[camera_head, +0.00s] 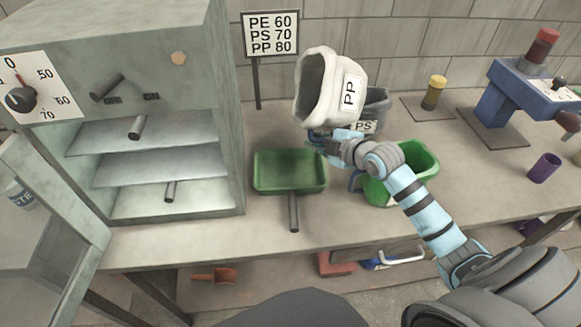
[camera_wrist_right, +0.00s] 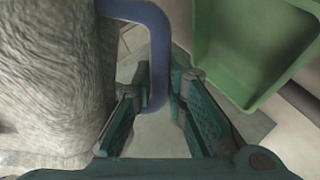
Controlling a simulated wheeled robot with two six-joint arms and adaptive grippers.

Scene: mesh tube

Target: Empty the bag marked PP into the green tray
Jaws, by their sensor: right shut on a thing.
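The pale, crumpled PP bag (camera_head: 314,98) is held up in the air above the bench, with its PP label facing right. It is tilted and its dark open mouth faces left; its contents are hidden. My right gripper (camera_head: 328,140) is shut on the bag's blue handle (camera_wrist_right: 157,50), below the bag in the head view. In the right wrist view the bag's side (camera_wrist_right: 45,80) fills the left. The green tray (camera_head: 290,170) lies on the bench below and left of the bag and looks empty. It also shows in the right wrist view (camera_wrist_right: 215,70). My left gripper is out of view.
A grey oven (camera_head: 225,100) with its door open stands left of the tray. A sign (camera_head: 270,35) reads PE 60, PS 70, PP 80. A blue press (camera_head: 500,92) stands far right.

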